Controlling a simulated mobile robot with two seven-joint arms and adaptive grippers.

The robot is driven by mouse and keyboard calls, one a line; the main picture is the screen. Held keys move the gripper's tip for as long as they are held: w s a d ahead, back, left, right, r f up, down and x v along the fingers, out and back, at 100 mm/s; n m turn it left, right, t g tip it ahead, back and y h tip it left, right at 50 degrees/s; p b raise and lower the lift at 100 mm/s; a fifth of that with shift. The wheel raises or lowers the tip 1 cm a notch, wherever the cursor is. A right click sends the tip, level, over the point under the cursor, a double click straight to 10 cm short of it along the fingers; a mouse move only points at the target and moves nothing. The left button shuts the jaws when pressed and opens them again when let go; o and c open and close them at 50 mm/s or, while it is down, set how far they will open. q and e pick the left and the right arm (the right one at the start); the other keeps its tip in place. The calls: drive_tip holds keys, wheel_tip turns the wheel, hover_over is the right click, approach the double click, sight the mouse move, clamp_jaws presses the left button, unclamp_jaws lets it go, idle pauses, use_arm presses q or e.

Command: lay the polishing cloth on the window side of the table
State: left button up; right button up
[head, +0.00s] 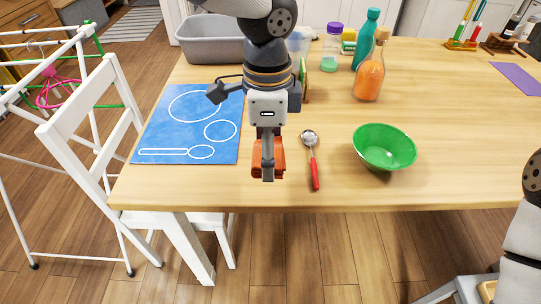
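A rust-orange folded cloth (279,160), which looks like the polishing cloth, is at the front part of the wooden table (340,190), left of the ladle. My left gripper (267,165) points down right at the cloth, and its near finger covers the cloth's middle. The far finger is hidden, so I cannot tell whether the gripper is closed on the cloth or whether the cloth touches the table. My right arm shows at the right edge, with its gripper out of view. No window is in view.
A blue mat (180,130) with white outlines lies left. A red-handled ladle (313,160) and green bowl (385,147) stand right of the cloth. Behind are a grey tub (212,50), an orange bottle (369,78) and a teal bottle (366,38). The front right tabletop is clear.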

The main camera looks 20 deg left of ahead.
use_arm(q)
drive_tip(key=w+f, duration=0.1)
drive_tip(key=w+a+f, duration=0.1)
drive_tip(key=f, duration=0.1)
drive_tip(key=w+f, duration=0.1)
drive_tip(key=f, duration=0.1)
drive_tip(key=shift+w+a+f+b, duration=0.15)
drive_tip(key=shift+w+b, duration=0.15)
drive_tip(key=shift+b, duration=0.1)
wheel_tip(320, 180, down, 3)
drive_tip(key=shift+w+a+f, duration=0.1)
drive_tip(key=shift+w+f, duration=0.05)
use_arm(e)
drive_tip(key=shift+s+f+g, duration=0.4)
drive_tip(key=shift+s+f, duration=0.5)
drive_tip(key=shift+s, duration=0.15)
use_arm(q)
drive_tip(key=o, duration=1.1)
drive_tip(key=shift+f, duration=0.1)
wheel_tip(320, 180, up, 12)
drive_tip(key=shift+r+p, duration=0.25)
drive_tip(key=shift+p, duration=0.1)
use_arm(e)
drive_tip(key=shift+w+r, duration=0.6)
